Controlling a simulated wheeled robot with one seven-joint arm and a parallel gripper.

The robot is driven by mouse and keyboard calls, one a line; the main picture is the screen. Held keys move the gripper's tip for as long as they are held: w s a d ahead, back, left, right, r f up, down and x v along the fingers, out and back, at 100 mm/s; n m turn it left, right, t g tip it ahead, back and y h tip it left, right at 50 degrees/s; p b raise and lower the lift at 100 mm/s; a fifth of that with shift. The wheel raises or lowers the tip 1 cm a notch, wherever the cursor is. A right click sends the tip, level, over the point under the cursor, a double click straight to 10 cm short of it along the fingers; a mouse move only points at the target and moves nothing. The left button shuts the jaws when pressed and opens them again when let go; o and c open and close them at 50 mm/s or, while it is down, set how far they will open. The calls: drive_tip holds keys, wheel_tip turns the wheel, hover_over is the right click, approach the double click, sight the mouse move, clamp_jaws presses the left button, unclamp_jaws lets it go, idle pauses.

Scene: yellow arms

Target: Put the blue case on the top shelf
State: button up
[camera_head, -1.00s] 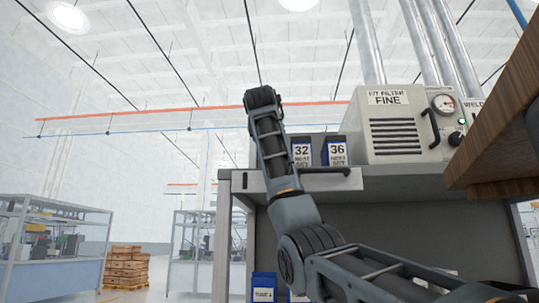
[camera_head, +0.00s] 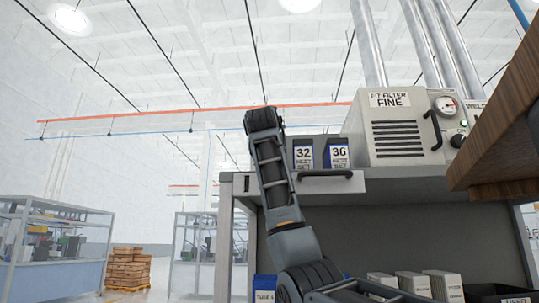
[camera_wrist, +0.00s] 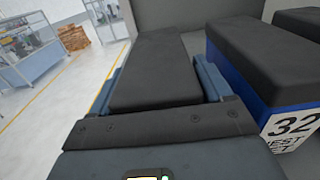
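In the wrist view, a case with a black top (camera_wrist: 155,75) lies between the blue-grey fingers of my gripper (camera_wrist: 160,68), which look closed along both its sides. Its coloured sides are hidden. A similar case, blue with a black top and marked 32 (camera_wrist: 250,60), stands just to its right, apart from it. In the head view, my wrist (camera_head: 262,120) is at the left end of the top shelf (camera_head: 400,184); the fingers and held case are hidden behind my arm. I cannot tell whether the held case touches the shelf.
Case 32 (camera_head: 304,152) and case 36 (camera_head: 338,152) stand on the top shelf beside a cream filter unit (camera_head: 395,130). Below are another blue case (camera_head: 265,288), pale boxes (camera_head: 413,283) and a dark bin (camera_head: 500,294). A wooden slab (camera_head: 500,150) juts in at right.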

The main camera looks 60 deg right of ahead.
drive_tip(key=shift+o, duration=1.2)
drive_tip(key=shift+r, duration=0.15)
drive_tip(key=b+v, duration=0.3)
drive_tip(key=v, duration=0.9)
drive_tip(key=shift+b, duration=0.4)
drive_tip(key=shift+s+a, duration=0.1)
